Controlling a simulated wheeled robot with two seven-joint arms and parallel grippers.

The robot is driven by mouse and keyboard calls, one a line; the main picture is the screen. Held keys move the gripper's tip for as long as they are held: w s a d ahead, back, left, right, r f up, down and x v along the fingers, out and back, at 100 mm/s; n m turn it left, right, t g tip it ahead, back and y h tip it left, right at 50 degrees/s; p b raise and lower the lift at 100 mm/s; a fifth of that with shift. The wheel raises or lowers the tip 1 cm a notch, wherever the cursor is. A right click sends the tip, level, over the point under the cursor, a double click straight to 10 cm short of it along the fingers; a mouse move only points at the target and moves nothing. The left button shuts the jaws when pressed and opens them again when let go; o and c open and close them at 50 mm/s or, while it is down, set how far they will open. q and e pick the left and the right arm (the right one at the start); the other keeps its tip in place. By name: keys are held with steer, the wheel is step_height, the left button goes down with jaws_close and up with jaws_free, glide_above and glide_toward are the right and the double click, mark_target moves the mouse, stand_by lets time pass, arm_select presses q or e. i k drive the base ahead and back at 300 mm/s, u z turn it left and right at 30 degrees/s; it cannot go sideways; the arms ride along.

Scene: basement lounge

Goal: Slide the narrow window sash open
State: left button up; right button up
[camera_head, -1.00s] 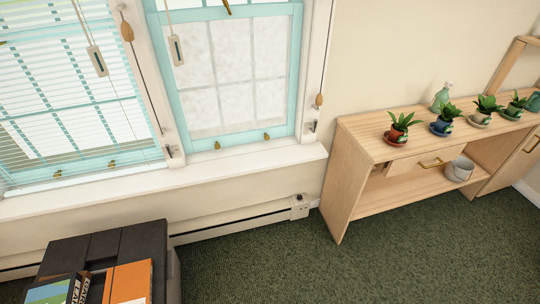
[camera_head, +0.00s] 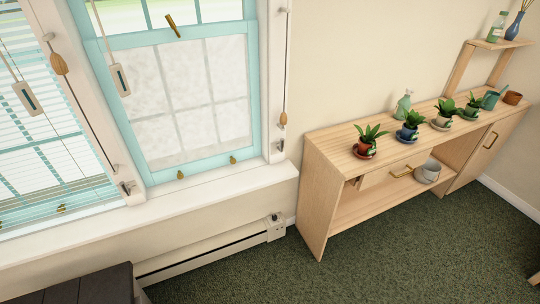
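The narrow window sash (camera_head: 190,165) is a pale turquoise frame around frosted panes, on the left of the head view. Its bottom rail rests low, close to the white sill (camera_head: 210,195). Two small brass lifts (camera_head: 180,175) sit on that rail, and a brass latch (camera_head: 172,25) sits on the rail at the top of the sash. A wider window with blinds (camera_head: 35,150) is to its left. Neither of my grippers is in view.
A wooden sideboard (camera_head: 325,165) with several potted plants stands right of the window. A baseboard heater (camera_head: 205,258) runs below the sill. A dark piece of furniture (camera_head: 85,288) is at bottom left. Green carpet (camera_head: 390,255) is open in front of the sideboard.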

mark_target(192, 107)
steer(key=z, duration=0.3)
steer(key=i, duration=1.45)
steer(key=u, duration=0.7)
